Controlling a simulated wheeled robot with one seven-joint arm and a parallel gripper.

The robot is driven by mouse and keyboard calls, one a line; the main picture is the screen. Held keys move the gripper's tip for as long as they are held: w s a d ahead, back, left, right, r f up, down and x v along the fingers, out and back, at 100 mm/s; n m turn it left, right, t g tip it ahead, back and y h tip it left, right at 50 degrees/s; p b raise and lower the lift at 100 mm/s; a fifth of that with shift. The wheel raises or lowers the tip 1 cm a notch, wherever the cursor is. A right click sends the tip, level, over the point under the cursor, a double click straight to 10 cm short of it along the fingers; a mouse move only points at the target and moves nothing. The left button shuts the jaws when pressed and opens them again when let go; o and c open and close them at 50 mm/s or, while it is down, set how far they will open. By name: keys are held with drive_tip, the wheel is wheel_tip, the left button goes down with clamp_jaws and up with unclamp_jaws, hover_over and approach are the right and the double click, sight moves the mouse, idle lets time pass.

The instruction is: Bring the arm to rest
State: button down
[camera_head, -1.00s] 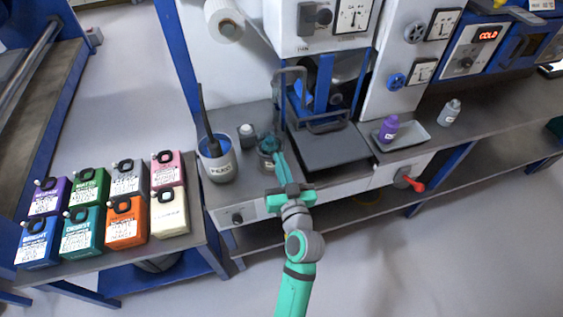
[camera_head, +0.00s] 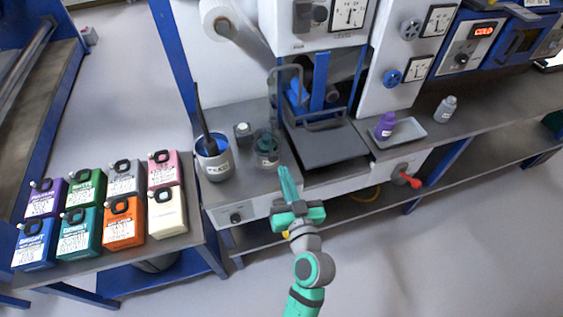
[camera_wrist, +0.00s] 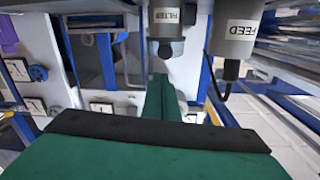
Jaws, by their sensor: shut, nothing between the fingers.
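My gripper (camera_head: 288,186) is shut and empty, its fingers together. In the head view it hangs in front of the bench's front edge, pointing up toward the bench. It is apart from the grey-rimmed glass cup (camera_head: 266,148) behind it. In the wrist view the closed green fingers (camera_wrist: 161,98) point at the machine. A grey cup marked FILTER (camera_wrist: 165,22) shows just beyond and above them there.
A grey pot marked FEED (camera_head: 216,165) stands left of the cup. Several colored jugs (camera_head: 123,228) fill the left table. A purple bottle (camera_head: 385,126) sits on a tray (camera_head: 411,136) at right. A red handle (camera_head: 411,181) sticks out of the bench front. Floor at lower right is clear.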

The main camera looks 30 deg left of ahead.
drive_tip(key=shift+s+d+f, duration=0.4)
drive_tip(key=shift+s+d, duration=0.15)
drive_tip(key=shift+s, duration=0.1)
drive_tip(key=shift+s+d+f, duration=0.4)
drive_tip(key=shift+s+d, duration=0.1)
drive_tip(key=shift+s, duration=0.1)
drive_tip(key=s+d+f+m+t+h, duration=0.1)
drive_tip(key=s+d+f+m+h, duration=0.6)
drive_tip(key=s+d+f, duration=0.45)
drive_tip(key=s+d+r+h, duration=0.1)
drive_tip(key=s+d+h, duration=0.1)
drive_tip(key=s, duration=0.5)
drive_tip(key=s+d+r+h, duration=0.2)
drive_tip(key=s+d, duration=0.1)
drive_tip(key=s, duration=0.5)
drive_tip(key=shift+s+d+r+n+t, duration=0.25)
drive_tip(key=shift+s+d+n+t, duration=0.05)
drive_tip(key=shift+d+t, duration=0.1)
drive_tip(key=shift+h, duration=0.3)
